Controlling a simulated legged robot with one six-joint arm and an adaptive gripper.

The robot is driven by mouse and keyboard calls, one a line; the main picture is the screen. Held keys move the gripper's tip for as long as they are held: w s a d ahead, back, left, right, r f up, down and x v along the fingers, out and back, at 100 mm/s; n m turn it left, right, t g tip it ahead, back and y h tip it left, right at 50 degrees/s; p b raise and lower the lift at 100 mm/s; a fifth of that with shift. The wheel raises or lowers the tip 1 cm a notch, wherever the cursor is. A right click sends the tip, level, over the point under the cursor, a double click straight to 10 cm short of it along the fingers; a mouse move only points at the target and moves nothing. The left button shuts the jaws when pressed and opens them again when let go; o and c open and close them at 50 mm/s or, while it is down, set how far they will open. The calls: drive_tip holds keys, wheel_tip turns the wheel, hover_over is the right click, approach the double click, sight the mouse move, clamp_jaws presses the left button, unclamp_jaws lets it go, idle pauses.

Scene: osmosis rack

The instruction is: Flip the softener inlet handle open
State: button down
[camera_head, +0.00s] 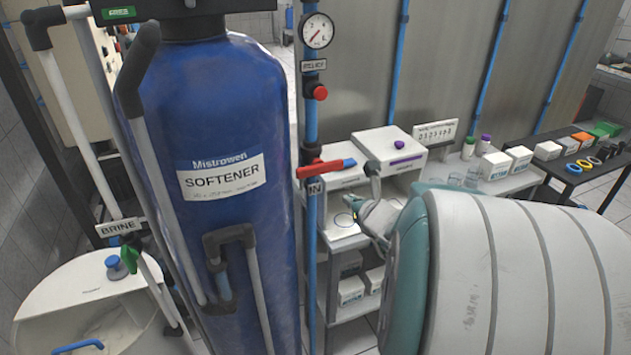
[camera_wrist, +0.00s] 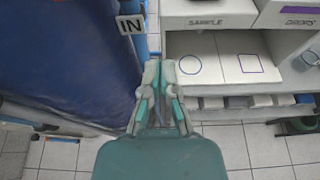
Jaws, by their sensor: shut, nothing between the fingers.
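The softener inlet handle (camera_head: 325,168) is a red lever with a blue end. It lies nearly level across the upright blue pipe (camera_head: 311,240), its blue end pointing right, just above the IN tag (camera_head: 314,188). The handle does not show in the wrist view, but the IN tag does (camera_wrist: 131,24). The blue softener tank (camera_head: 215,130) stands left of the pipe.
A pressure gauge (camera_head: 318,31) and a red knob (camera_head: 320,92) sit higher on the pipe. A shelf with a white sample box (camera_wrist: 208,13) and marked board (camera_wrist: 215,68) is close behind and right of my gripper. A brine tank (camera_head: 75,290) stands lower left.

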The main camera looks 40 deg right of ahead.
sight(320, 169)
drive_tip(key=w+d+r, duration=0.1)
drive_tip(key=w+r, duration=0.1)
drive_tip(key=w, duration=0.3)
drive_tip(key=shift+w+d, duration=0.25)
drive_tip(key=shift+w, duration=0.15)
drive_tip(key=shift+d, duration=0.15)
